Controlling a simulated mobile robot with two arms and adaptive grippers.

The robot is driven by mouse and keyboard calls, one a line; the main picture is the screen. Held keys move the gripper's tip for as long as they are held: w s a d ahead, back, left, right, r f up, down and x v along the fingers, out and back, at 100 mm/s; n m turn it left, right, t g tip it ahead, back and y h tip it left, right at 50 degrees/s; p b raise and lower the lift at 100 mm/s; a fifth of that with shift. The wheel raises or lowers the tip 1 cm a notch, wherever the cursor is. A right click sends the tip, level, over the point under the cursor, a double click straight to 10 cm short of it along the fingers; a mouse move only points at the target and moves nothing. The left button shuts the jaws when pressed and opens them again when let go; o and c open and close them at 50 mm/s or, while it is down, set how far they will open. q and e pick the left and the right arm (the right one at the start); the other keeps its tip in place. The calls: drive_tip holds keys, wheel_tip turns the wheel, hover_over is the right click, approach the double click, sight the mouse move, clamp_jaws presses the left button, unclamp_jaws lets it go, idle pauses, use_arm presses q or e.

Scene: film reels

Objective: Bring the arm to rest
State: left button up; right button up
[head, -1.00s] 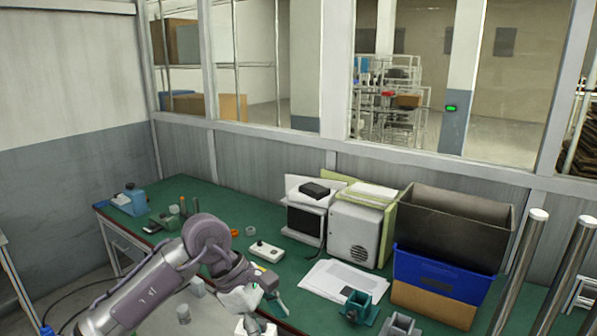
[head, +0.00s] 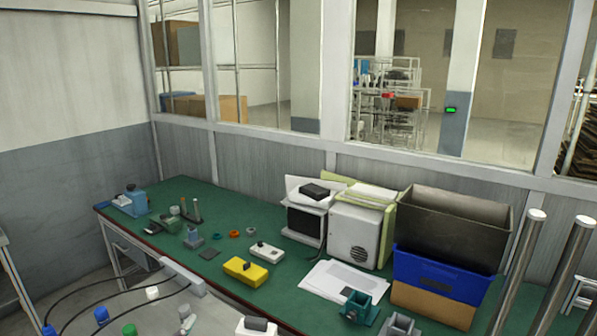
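Neither of my arms nor grippers shows in the head view now. The green-topped workbench (head: 290,293) stands against the wall, and its surface is in clear view. A yellow block-like device (head: 246,270) with a dark top piece lies near the front edge of the bench. A white device (head: 266,250) lies just behind it. Small orange and grey rings (head: 234,234) lie farther back. No film reel can be made out with certainty.
Stacked bins, black over blue (head: 440,268) over cardboard, stand at the bench's right, beside a white boxy machine (head: 354,234). Metal posts (head: 519,275) rise at lower right. In the lower-left foreground, a pale surface holds several small coloured items and dark cables.

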use_arm(q)
drive_tip(key=s+a+f+n+g, duration=0.2)
drive_tip(key=s+f+n+g, duration=0.2)
drive_tip(key=s+f+g, duration=0.6)
drive_tip(key=s+a+f+n+g, duration=0.25)
drive_tip(key=s+f, duration=0.65)
drive_tip(key=s, duration=0.5)
wheel_tip(320, 180, down, 28)
drive_tip(key=s+f+g+b, duration=0.1)
drive_tip(key=g+b, duration=0.1)
drive_tip(key=b, duration=0.3)
drive_tip(key=s+a+f+b, duration=0.1)
drive_tip(key=s+f+b, duration=0.1)
drive_tip(key=s+f, duration=0.6)
drive_tip(key=s+a+f+g+b, duration=0.1)
drive_tip(key=s+f+b, duration=0.2)
drive_tip(key=s+f, duration=0.5)
wheel_tip(320, 180, down, 7)
drive_tip(key=shift+s+r+y, duration=0.1)
drive_tip(key=shift+s+y, duration=0.2)
drive_tip(key=shift+s, duration=0.05)
drive_tip(key=shift+g, duration=0.25)
